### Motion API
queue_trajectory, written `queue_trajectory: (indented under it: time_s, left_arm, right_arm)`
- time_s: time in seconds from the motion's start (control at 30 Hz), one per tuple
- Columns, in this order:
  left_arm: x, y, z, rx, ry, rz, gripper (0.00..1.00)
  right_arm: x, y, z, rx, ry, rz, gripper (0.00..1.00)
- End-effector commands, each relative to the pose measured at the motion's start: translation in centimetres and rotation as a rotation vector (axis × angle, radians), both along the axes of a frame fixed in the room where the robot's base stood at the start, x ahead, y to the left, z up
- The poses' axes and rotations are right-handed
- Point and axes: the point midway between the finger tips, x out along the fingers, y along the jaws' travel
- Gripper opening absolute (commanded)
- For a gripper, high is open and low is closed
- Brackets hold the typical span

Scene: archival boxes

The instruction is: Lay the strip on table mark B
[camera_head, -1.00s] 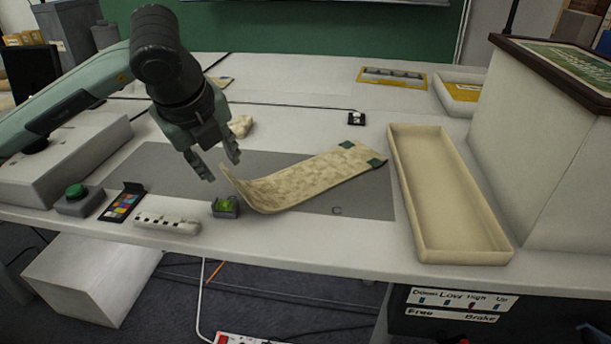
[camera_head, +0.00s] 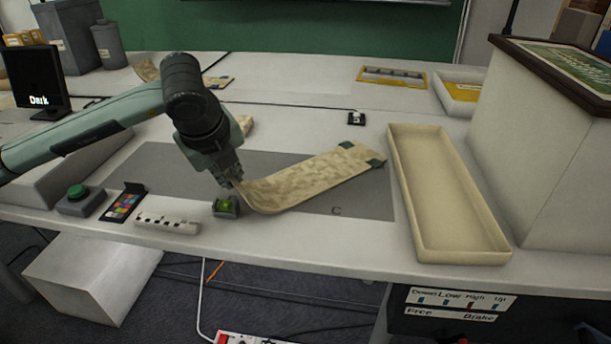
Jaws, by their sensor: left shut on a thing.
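The strip (camera_head: 310,180) is a long beige mottled band with dark green corners at its far right end. It lies on the grey mat (camera_head: 165,168), its left end curling up. My left gripper (camera_head: 234,183) is shut on that raised left end, and the fingers partly hide it. I cannot see a mark B. My right gripper is not in view.
An empty cream tray (camera_head: 462,250) stands right of the mat, beside a large pale box (camera_head: 535,150). A green-and-grey block (camera_head: 226,207), a scale bar (camera_head: 167,223), a colour card (camera_head: 123,204) and a green button (camera_head: 77,192) line the front left.

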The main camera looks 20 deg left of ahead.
Motion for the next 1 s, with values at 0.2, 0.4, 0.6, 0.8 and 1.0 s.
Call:
queue_trajectory:
  time_s: [0.2, 0.4, 0.6, 0.8, 1.0]
  left_arm:
    - [0.0, 0.0, 0.0, 0.0, 0.0, 0.0, 0.0]
    - [0.0, 0.0, 0.1, 0.0, -0.001, 0.0, 0.0]
    - [0.1, 0.0, 0.3, -0.001, -0.003, 0.0, 0.0]
    - [0.1, -0.1, 1.8, -0.002, -0.005, 0.0, 0.0]
    - [0.0, 0.1, 4.4, 0.0, -0.006, 0.0, 0.0]
  right_arm:
    - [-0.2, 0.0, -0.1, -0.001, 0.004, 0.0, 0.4]
    - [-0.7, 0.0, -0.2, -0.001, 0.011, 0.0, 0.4]
    - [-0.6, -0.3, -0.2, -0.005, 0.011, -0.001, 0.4]
    - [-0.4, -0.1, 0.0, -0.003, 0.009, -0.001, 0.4]
    - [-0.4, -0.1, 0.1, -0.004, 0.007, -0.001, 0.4]
